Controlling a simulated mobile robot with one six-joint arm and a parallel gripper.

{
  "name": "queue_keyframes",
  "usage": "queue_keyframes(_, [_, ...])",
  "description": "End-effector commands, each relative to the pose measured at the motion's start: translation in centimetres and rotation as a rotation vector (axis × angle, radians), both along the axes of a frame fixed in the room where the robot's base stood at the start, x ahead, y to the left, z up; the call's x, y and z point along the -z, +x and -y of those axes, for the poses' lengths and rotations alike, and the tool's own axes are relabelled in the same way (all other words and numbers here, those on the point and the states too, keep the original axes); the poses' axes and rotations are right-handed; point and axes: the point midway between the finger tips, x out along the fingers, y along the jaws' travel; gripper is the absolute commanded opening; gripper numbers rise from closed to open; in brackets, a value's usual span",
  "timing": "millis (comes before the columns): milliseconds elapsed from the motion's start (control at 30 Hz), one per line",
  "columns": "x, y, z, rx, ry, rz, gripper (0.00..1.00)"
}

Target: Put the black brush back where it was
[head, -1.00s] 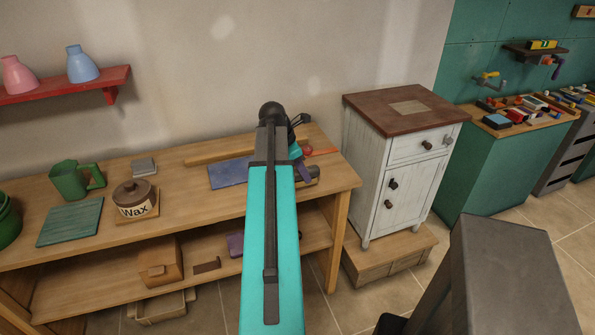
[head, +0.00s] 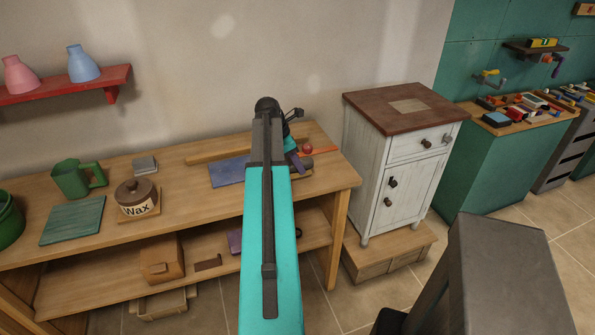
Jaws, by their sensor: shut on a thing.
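My gripper (head: 298,162) is over the right end of the wooden workbench (head: 330,178), mostly hidden behind my teal and dark arm. A purple part of it points down near the bench top. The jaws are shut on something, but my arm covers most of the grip. I cannot make out the black brush clearly. A small brown and dark piece shows just under the gripper, and I cannot tell whether it is the brush or touches the bench.
A blue-purple board (head: 228,171) lies left of my arm, with a long wooden strip (head: 215,157) behind it. A red ball (head: 307,149) is close behind the gripper. A wax pot (head: 135,197) and green mug (head: 75,180) stand left. A white cabinet (head: 395,165) stands right.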

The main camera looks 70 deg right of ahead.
Motion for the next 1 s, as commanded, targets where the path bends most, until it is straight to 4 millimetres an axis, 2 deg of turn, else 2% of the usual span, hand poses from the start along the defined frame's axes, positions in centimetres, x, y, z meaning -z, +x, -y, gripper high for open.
queue_keyframes(400, [3.0, 0.0, 0.0, 0.001, 0.0, 0.0, 0.0])
queue_keyframes(867, [3.4, -0.1, 0.0, 0.001, 0.0, 0.0, 0.0])
queue_keyframes(900, [3.4, -0.1, 0.0, 0.001, 0.0, 0.0, 0.33])
queue_keyframes(1000, [3.4, -0.1, 0.0, 0.001, 0.0, 0.0, 0.47])
